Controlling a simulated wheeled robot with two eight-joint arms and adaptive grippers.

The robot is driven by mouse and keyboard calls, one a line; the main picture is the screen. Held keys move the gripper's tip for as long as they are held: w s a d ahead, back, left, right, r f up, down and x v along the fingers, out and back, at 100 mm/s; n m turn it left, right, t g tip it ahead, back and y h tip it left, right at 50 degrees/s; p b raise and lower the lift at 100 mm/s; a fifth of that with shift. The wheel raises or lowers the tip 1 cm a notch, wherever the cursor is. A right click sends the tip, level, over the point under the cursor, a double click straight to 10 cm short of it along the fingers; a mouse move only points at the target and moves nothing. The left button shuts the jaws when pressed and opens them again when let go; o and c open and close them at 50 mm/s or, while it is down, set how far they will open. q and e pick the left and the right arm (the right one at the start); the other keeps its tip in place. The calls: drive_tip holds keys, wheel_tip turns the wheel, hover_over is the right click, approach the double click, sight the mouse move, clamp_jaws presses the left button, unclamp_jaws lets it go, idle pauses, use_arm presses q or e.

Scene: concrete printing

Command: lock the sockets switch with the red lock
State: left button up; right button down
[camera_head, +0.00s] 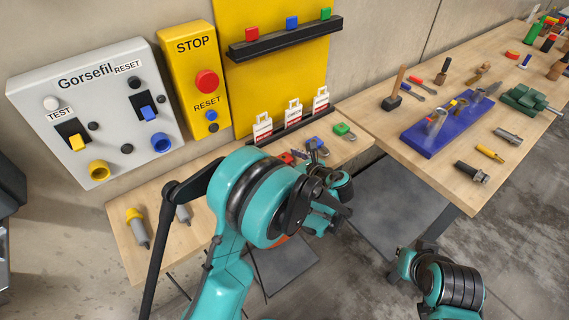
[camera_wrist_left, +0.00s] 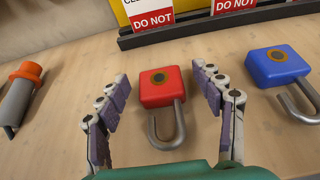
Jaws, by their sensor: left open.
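The red lock (camera_wrist_left: 162,88) lies flat on the wooden table, its shackle toward my wrist; in the head view (camera_head: 286,157) it is partly hidden by my left arm. My left gripper (camera_wrist_left: 160,78) is open, with its fingers on either side of the red lock and visible gaps between. The grey panel (camera_head: 55,93) on the wall carries a yellow switch (camera_head: 75,141), a blue switch (camera_head: 148,112), a yellow socket (camera_head: 99,170) and a blue socket (camera_head: 161,143). Part of my right arm shows at the lower right, without its gripper.
A blue lock (camera_wrist_left: 276,67) lies right of the red one, and a green lock (camera_head: 342,129) beyond. Tags (camera_head: 294,113) stand in a dark rack behind. A grey plug with an orange ring (camera_wrist_left: 20,95) lies left. A yellow stop box (camera_head: 193,75) hangs beside the panel.

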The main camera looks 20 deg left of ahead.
use_arm(q)
drive_tip(key=shift+w+a+f, duration=0.2)
drive_tip(key=shift+w+a, duration=0.05)
drive_tip(key=shift+a, duration=0.1)
drive_tip(key=shift+r, duration=0.1)
drive_tip(key=c, duration=1.4)
drive_tip(key=shift+r, duration=0.15)
